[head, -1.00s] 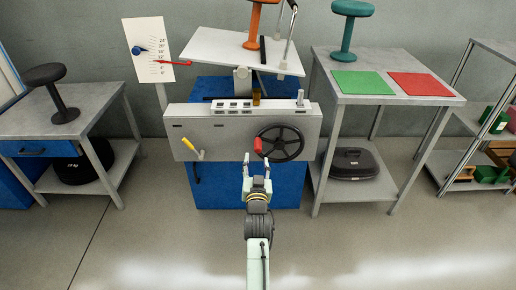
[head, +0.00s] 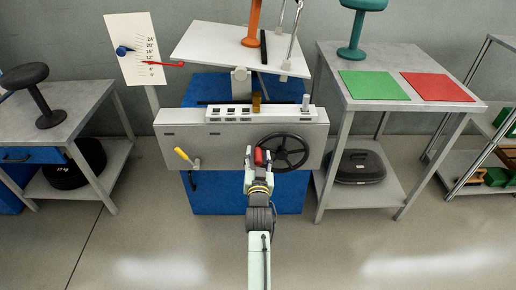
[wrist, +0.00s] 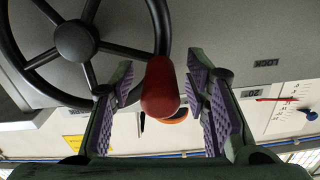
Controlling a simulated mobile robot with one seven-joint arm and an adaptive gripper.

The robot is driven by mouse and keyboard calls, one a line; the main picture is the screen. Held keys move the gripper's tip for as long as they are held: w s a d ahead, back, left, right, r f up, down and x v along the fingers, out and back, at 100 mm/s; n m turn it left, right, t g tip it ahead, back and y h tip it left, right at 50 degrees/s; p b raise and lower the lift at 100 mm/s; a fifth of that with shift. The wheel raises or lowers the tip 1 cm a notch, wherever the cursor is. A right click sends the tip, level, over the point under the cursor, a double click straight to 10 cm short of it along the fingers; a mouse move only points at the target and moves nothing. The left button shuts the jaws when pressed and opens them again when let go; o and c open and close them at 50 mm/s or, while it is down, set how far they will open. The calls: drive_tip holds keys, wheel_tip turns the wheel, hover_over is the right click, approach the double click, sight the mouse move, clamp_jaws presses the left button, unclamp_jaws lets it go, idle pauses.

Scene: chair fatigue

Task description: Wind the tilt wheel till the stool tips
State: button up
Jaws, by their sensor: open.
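The black tilt wheel (head: 283,152) is on the front of the grey machine, with a red knob (head: 262,157) at its left rim. My gripper (head: 257,156) is at the knob with its fingers on either side of it. In the wrist view the red knob (wrist: 160,88) stands between the open, purple-padded fingers (wrist: 163,100), with a gap visible on the right side. The orange stool (head: 252,25) stands on the tilted white platform (head: 215,47), its top cut off by the picture edge. The dial board (head: 137,50) has a red pointer (head: 168,64) and a blue marker (head: 123,50).
A yellow-handled lever (head: 182,154) is at the machine's left. A bench with green (head: 373,86) and red (head: 436,87) mats and a teal stool (head: 354,30) stands right. A bench with a black stool (head: 38,92) stands left. The floor in front is clear.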

drive_tip(key=shift+w, duration=0.2)
drive_tip(key=shift+s+r, duration=0.1)
clamp_jaws()
idle(0.4)
idle(0.3)
